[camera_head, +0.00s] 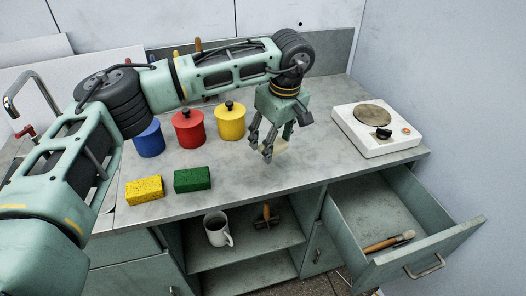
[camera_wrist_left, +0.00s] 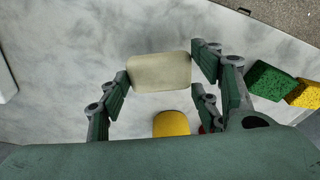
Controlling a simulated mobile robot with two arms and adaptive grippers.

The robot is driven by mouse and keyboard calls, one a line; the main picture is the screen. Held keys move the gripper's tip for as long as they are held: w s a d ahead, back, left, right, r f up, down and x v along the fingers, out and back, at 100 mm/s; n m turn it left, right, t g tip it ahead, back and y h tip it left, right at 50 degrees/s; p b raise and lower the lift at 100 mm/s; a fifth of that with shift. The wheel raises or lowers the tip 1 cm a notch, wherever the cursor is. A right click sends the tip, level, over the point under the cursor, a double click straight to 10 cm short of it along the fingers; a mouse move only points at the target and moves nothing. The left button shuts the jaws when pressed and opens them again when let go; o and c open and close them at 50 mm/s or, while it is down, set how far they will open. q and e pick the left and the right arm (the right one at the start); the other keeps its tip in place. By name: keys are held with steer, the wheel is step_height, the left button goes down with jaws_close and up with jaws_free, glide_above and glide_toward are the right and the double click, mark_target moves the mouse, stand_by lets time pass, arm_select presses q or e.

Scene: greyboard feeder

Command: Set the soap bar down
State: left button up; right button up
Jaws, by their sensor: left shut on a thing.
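The soap bar (camera_head: 272,146) is a pale cream block. It is between the fingers of my left gripper (camera_head: 268,150), over the counter to the right of the yellow canister. In the left wrist view the soap bar (camera_wrist_left: 160,72) lies across the gap between the finger pads, and my left gripper (camera_wrist_left: 163,80) is shut on its two ends. Fingers partly hide the soap bar in the head view. I cannot tell whether its underside touches the counter. My right gripper is not in view.
The counter (camera_head: 300,172) is clear around the gripper. Blue, red (camera_head: 188,128) and yellow (camera_head: 230,122) canisters stand to the left. Yellow (camera_head: 145,190) and green (camera_head: 192,180) sponges lie near the front. A hot plate (camera_head: 372,135) stands right. A drawer (camera_head: 440,238) is open below.

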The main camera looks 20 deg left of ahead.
mark_target(263, 145)
arm_select(q)
steer(key=a, duration=0.1)
steer(key=s+a+f, duration=0.1)
steer(key=shift+a+f, duration=0.3)
steer(key=shift+a, duration=0.05)
step_height(263, 145, down, 4)
steer(key=shift+r+p, duration=0.1)
steer(key=shift+p, duration=0.6)
steer(key=shift+f, duration=0.25)
steer(key=o, duration=1.2)
